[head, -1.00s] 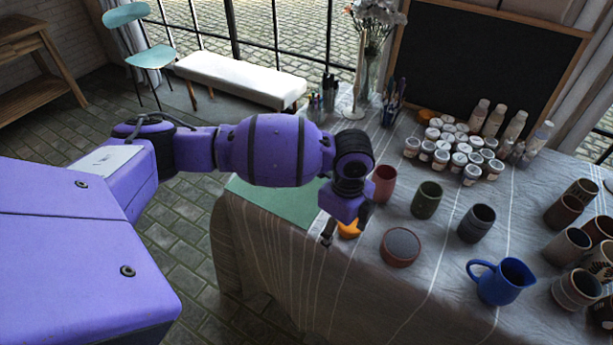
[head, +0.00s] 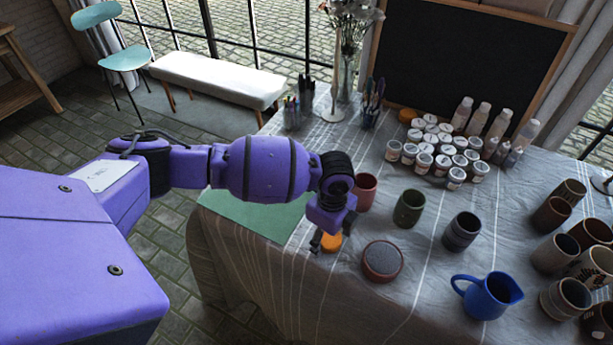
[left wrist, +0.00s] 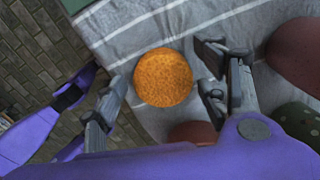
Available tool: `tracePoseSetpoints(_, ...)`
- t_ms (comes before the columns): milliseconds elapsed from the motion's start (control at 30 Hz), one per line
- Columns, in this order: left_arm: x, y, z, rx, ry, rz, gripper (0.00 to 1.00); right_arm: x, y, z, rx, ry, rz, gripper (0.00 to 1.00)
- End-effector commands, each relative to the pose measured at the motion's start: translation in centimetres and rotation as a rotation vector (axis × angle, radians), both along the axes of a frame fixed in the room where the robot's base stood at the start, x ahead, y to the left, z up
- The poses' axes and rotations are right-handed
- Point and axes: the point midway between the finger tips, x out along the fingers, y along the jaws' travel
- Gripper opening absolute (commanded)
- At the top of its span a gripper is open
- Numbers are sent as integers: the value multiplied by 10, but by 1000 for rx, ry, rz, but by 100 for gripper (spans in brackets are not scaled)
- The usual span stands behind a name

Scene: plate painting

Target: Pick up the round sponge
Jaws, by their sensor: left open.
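The round sponge (left wrist: 163,78) is an orange disc lying on the striped grey tablecloth near the table's front left edge. In the head view the sponge (head: 331,242) shows partly, just below my left gripper (head: 330,240). In the left wrist view my left gripper (left wrist: 163,92) is open, with one finger on each side of the sponge. The right finger looks close to the sponge's edge; a gap shows at the left finger. I cannot tell the height between fingers and sponge. My right gripper is not in view.
A round reddish-rimmed dish (head: 382,261) lies right of the sponge. A red cup (head: 364,191), a green cup (head: 409,208) and a dark cup (head: 461,231) stand behind. A blue jug (head: 487,296) is further right. A green mat (head: 255,214) lies left.

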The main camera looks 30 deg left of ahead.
Motion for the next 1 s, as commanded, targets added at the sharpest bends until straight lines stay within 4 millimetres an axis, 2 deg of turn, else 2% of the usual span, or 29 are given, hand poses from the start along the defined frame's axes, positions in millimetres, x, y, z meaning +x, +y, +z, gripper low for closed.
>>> tracePoseSetpoints(267, 3, -1, -1, 0, -6, -2, 65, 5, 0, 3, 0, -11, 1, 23)
tracePoseSetpoints(533, 3, -1, -1, 0, -6, -2, 30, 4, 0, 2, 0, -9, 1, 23)
tracePoseSetpoints(833, 3, -1, 0, -1, -7, -2, 29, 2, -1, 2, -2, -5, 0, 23)
tracePoseSetpoints(1000, 3, -1, 10, -1, -7, -1, 29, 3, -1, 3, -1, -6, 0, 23)
